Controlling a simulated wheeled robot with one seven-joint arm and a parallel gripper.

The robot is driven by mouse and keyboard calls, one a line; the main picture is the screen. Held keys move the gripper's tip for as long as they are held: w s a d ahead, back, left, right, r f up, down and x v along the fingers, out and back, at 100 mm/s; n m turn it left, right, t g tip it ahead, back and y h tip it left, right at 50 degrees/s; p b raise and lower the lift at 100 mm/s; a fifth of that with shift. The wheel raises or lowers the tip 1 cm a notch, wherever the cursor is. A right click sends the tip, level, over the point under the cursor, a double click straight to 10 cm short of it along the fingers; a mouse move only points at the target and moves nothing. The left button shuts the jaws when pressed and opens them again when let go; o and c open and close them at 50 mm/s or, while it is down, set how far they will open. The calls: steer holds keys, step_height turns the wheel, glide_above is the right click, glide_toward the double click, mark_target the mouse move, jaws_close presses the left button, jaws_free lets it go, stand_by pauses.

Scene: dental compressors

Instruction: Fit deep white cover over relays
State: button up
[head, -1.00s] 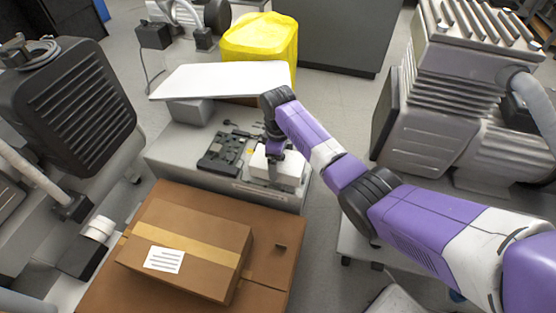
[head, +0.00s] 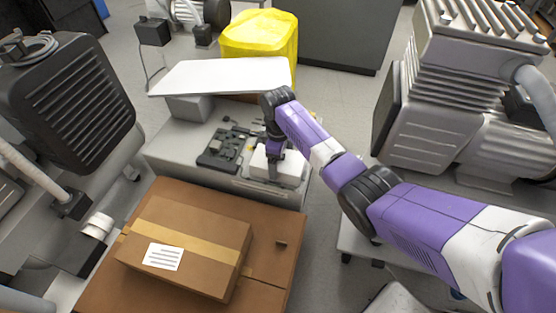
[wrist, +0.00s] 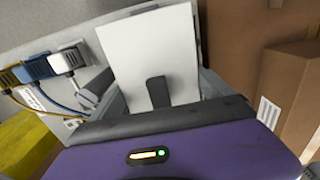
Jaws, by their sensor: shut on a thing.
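The white cover (head: 288,170) is at the right part of a low grey cabinet top in the head view. My gripper (head: 275,152) comes down on it from above and is shut on it. In the wrist view the cover (wrist: 145,45) is a plain white panel with one dark finger of my gripper (wrist: 158,92) against its face. A dark board with black modules (head: 217,148) lies to the left of the cover. I see no relays under the cover; whatever is beneath it is hidden. I cannot tell whether the cover is seated or held just above the surface.
A white panel (head: 215,75) is raised behind the cabinet, near a yellow-covered bin (head: 258,38). Cardboard boxes (head: 190,245) stand in front. Plugs with cables (wrist: 37,67) show left in the wrist view. A large grey compressor (head: 440,100) stands to the right.

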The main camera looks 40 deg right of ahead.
steer(key=shift+f, duration=0.2)
steer(key=o, duration=1.2)
steer(key=shift+o, duration=0.2)
steer(key=shift+r, duration=0.1)
step_height(320, 180, up, 7)
steer(key=p, duration=0.7)
steer(key=shift+p, duration=0.35)
steer(key=shift+w, duration=0.1)
